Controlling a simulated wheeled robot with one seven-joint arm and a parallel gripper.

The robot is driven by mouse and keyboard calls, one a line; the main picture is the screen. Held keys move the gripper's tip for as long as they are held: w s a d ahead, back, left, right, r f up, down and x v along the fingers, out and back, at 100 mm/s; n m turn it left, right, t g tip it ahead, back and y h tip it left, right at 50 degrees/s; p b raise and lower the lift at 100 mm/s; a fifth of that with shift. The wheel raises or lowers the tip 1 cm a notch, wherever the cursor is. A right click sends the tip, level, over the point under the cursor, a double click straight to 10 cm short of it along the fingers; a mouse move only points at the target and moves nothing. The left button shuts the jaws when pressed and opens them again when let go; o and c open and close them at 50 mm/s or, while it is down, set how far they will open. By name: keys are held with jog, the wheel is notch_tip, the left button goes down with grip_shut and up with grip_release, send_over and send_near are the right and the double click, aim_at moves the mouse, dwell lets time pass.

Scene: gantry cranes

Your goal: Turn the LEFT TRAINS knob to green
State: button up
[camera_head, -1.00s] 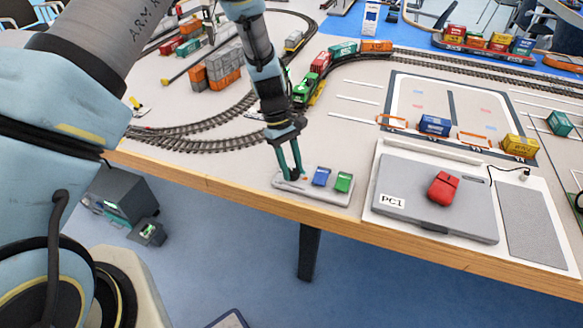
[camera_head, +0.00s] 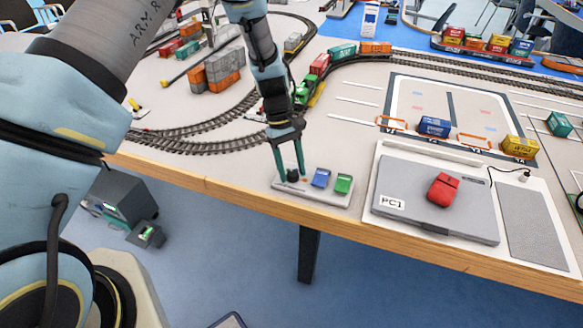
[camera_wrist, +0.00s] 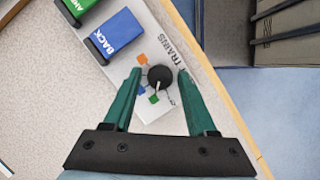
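The LEFT TRAINS knob (camera_wrist: 160,79) is round and black with a pale pointer line. In the wrist view the line runs toward the bottom of the picture, near the green mark (camera_wrist: 153,99). An orange mark (camera_wrist: 142,59) and a blue mark (camera_wrist: 141,90) lie to its left. "TRAINS" is readable beside it; "LEFT" is not. In the head view the knob (camera_head: 292,176) sits at the left end of a white control panel (camera_head: 317,194). My gripper (camera_wrist: 159,73) is open, with a finger on each side of the knob and a gap visible on both sides.
A blue BACK switch (camera_wrist: 117,36) and a green switch (camera_head: 343,183) share the panel. The wooden table edge (camera_head: 240,196) runs close in front.

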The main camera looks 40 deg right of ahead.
jog(key=shift+o, duration=0.8)
jog(key=b+v, duration=0.3)
jog(key=v, duration=0.7)
jog(key=shift+w+r, duration=0.2)
jog(key=shift+r, duration=0.15)
